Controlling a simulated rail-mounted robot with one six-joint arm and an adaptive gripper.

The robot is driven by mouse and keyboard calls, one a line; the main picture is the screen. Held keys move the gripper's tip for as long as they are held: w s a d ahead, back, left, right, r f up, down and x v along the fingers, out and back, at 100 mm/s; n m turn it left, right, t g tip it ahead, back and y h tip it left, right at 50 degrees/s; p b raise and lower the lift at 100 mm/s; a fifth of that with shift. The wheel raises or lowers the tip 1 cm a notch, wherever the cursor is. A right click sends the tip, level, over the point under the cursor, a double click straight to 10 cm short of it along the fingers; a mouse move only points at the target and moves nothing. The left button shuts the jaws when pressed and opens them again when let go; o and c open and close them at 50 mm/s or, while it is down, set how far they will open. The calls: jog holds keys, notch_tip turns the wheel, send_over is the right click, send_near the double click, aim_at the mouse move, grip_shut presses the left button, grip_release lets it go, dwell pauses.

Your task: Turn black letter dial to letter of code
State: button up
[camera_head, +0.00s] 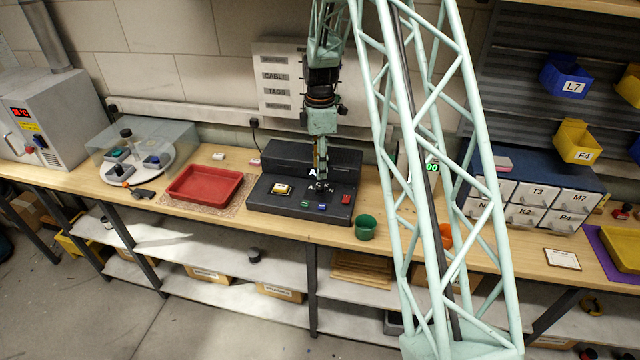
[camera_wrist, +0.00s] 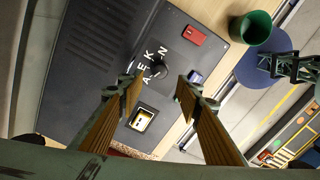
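The black letter dial (camera_wrist: 158,70) is a small round knob on the dark console (camera_wrist: 90,50) in the wrist view. White letters are printed beside it; I make out E, K and N, and the rest are partly unclear. I cannot tell which letter the dial points at. My gripper (camera_wrist: 160,88) is open, its two fingers apart on either side of the dial, with nothing between them. In the head view my gripper (camera_head: 321,172) hangs over the console (camera_head: 265,202), pointing down, and mostly hides the dial.
A red tray (camera_head: 205,186) lies to the left. A green-lit display (camera_head: 432,167) stands behind, right.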

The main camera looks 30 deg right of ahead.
aim_at(320, 186)
jog(key=shift+f, duration=3.95)
jog(key=shift+c, duration=0.5)
jog(key=c, duration=0.7)
